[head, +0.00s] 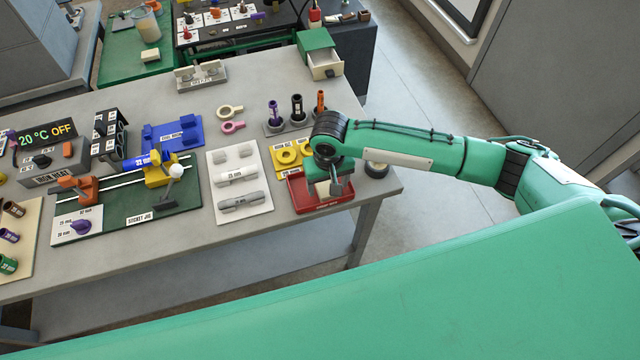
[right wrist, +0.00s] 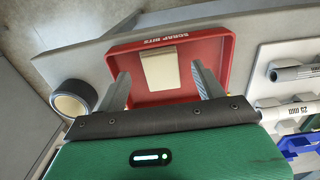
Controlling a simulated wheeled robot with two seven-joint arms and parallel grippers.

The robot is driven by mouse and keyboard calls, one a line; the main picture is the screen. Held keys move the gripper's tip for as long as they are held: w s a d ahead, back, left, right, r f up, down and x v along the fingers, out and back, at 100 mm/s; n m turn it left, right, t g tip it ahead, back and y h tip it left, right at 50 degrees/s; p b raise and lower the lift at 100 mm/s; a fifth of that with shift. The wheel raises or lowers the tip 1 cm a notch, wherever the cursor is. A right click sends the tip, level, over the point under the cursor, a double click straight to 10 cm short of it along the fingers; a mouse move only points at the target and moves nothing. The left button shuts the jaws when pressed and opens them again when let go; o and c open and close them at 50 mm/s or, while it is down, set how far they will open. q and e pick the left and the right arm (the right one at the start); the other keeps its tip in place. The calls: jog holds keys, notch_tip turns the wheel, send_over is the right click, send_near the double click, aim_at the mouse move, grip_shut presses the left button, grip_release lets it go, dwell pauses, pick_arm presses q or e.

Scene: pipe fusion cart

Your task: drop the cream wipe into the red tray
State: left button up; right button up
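The red tray (head: 323,207) stands near the table's front right corner; its wall reads "SCRAP BITS" in the right wrist view (right wrist: 225,62). The cream wipe (right wrist: 159,68) lies flat inside the tray, against the lettered wall. In the head view my gripper and arm mostly hide it. My right gripper (head: 337,186) is over the tray, pointing down. In the right wrist view its fingers (right wrist: 160,72) are wide apart, with clear gaps to the wipe on both sides. It is open and empty. My left gripper is not in view.
A dark tape roll (head: 377,169) lies right of the tray. A white rack with grey pipe pieces (head: 240,180) is on its left. The table's front edge is close.

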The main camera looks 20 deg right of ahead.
notch_tip(320, 180, up, 14)
jog(key=b, duration=0.2)
dwell(0.4)
jog(key=shift+f, duration=0.1)
